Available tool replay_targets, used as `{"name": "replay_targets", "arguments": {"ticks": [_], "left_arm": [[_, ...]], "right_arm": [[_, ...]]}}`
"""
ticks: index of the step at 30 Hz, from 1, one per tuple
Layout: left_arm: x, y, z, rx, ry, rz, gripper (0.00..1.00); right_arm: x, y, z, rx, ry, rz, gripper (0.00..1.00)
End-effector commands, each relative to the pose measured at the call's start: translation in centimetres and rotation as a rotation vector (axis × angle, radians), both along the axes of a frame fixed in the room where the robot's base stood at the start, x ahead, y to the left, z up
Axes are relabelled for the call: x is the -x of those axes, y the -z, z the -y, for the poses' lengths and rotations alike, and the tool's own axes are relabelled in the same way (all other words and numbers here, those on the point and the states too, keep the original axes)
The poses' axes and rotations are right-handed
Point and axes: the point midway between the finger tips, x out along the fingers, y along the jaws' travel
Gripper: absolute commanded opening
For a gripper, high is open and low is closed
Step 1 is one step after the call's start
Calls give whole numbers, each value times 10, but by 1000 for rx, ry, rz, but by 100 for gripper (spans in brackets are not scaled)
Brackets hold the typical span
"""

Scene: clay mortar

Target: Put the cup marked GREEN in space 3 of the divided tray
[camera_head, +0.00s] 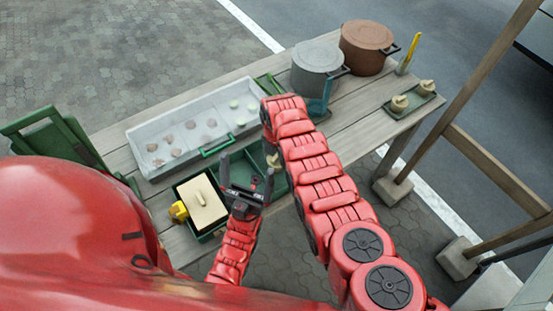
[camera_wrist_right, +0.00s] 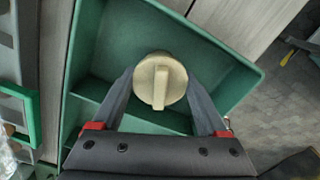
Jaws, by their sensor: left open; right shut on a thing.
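A beige round cup or lidded piece with a raised ridge on top (camera_wrist_right: 160,80) sits between the fingers of my right gripper (camera_wrist_right: 163,100), which is shut on it. No GREEN mark is readable on it. It is over a compartment of the green divided tray (camera_wrist_right: 225,62); I cannot tell whether it touches the floor. In the head view, the cup (camera_head: 273,160) and the tray (camera_head: 238,157) show partly beside my right arm, which hides the right gripper. My left gripper (camera_head: 247,172) is open and empty, in front of the tray. Space numbers are not readable.
A pale bin (camera_head: 150,165) with several small discs lies behind. A grey pot (camera_head: 317,60), brown pot (camera_head: 366,40) and yellow-handled tool (camera_head: 409,52) stand at the far end. A small green tray (camera_head: 420,108) holds two beige pieces. A beige-lidded block (camera_head: 203,203) sits left.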

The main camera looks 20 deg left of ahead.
Motion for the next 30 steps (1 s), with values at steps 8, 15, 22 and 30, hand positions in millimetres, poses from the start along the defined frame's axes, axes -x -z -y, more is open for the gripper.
{"name": "replay_targets", "arguments": {"ticks": [8, 15, 22, 30], "left_arm": [[0, 0, 0, 0, 0, 0, 100], [0, 4, 0, 0, 0, 0, 100], [0, 4, 0, 0, 0, 0, 100], [0, 0, 0, 0, 0, 0, 100]], "right_arm": [[1, 3, 1, 1, 1, -1, 20], [0, 6, 1, 1, 2, -1, 89], [0, 6, 1, 1, 2, -1, 100], [-2, -4, 0, -2, 1, 4, 100]]}}
